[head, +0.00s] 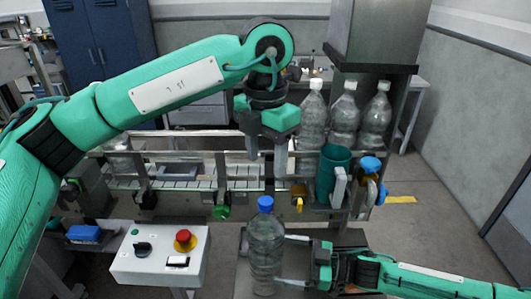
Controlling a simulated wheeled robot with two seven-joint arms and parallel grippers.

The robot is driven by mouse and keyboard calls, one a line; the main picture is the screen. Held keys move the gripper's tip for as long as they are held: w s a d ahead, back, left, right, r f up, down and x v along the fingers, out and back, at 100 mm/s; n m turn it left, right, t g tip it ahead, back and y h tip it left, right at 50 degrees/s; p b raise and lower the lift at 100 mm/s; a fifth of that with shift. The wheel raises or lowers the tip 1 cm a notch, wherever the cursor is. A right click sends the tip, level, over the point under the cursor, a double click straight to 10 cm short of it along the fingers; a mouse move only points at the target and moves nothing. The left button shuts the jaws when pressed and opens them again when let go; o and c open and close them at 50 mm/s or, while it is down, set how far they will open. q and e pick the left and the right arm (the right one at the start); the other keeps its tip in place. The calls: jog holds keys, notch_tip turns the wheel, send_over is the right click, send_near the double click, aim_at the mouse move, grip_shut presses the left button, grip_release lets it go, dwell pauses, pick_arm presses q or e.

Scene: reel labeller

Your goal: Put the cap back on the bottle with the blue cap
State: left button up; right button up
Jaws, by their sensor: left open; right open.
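A clear bottle (265,254) stands upright on a dark surface at the lower middle of the head view. A blue cap (265,203) sits on its neck; I cannot tell whether it is tight. My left gripper (266,165) points down above the bottle, a little higher than the cap, with its fingers apart and nothing between them. My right gripper (291,261) comes in from the right at the height of the bottle's body. Its fingers are apart, with their tips beside the bottle; I cannot tell whether they touch it.
Several white-capped bottles (344,118) stand behind, beside the conveyor (180,181). A green cup (333,172) and a blue knob-like part (370,164) are right of my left gripper. A control box (150,266) with a red button (184,240) stands left of the bottle.

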pick_arm(q)
notch_tip(320, 180, down, 3)
jog(key=shift+r+b, duration=0.1)
jog(key=shift+b, duration=1.05)
pick_arm(e)
jog(key=s+d, duration=0.1)
jog(key=d, duration=0.7)
jog(key=shift+s+d, duration=0.15)
jog(key=shift+s, duration=0.2)
